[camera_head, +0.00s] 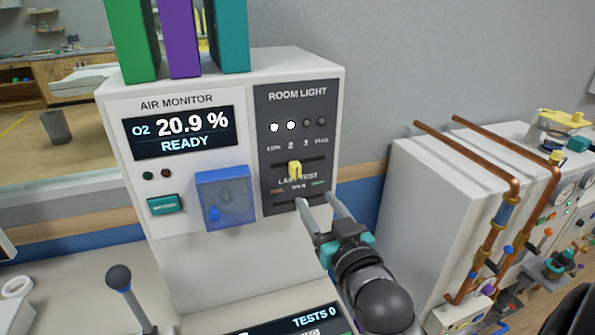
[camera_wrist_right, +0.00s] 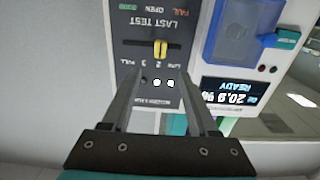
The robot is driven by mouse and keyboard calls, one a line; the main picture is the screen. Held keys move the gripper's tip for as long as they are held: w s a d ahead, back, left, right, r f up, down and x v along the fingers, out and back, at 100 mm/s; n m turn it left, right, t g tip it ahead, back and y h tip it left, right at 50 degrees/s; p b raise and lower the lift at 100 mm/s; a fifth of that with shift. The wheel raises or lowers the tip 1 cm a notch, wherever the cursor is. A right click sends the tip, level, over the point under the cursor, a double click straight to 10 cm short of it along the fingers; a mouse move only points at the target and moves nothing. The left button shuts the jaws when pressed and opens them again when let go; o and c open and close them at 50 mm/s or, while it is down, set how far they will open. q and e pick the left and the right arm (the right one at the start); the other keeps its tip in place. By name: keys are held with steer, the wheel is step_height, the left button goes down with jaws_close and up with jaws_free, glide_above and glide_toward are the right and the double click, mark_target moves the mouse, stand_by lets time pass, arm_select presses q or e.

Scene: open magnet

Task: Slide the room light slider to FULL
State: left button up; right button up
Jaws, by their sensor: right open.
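The dark ROOM LIGHT panel (camera_head: 268,120) is on the front of the white air monitor cabinet. Its yellow slider knob (camera_head: 294,170) sits in a horizontal slot, roughly below the "2" mark, with FULL at the right end. Two lamps on the left of the row are lit white; the others are dark. My right gripper (camera_head: 317,201) is open and empty, its fingertips near the lower right of the panel. In the right wrist view, the panel appears upside down, and the knob (camera_wrist_right: 160,49) lies beyond the open fingers (camera_wrist_right: 157,78), apart from them. My left gripper is out of view.
A blue translucent cover (camera_head: 225,198) and a green button (camera_head: 165,204) are left of the panel. Coloured binders (camera_head: 180,40) stand on top of the cabinet. A white unit with copper pipes (camera_head: 510,200) stands to the right, with a gap between.

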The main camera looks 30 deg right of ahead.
mark_target(297, 171)
steer(key=x, duration=1.2)
steer(key=shift+p, duration=0.4)
jaws_close()
stand_by(0.8)
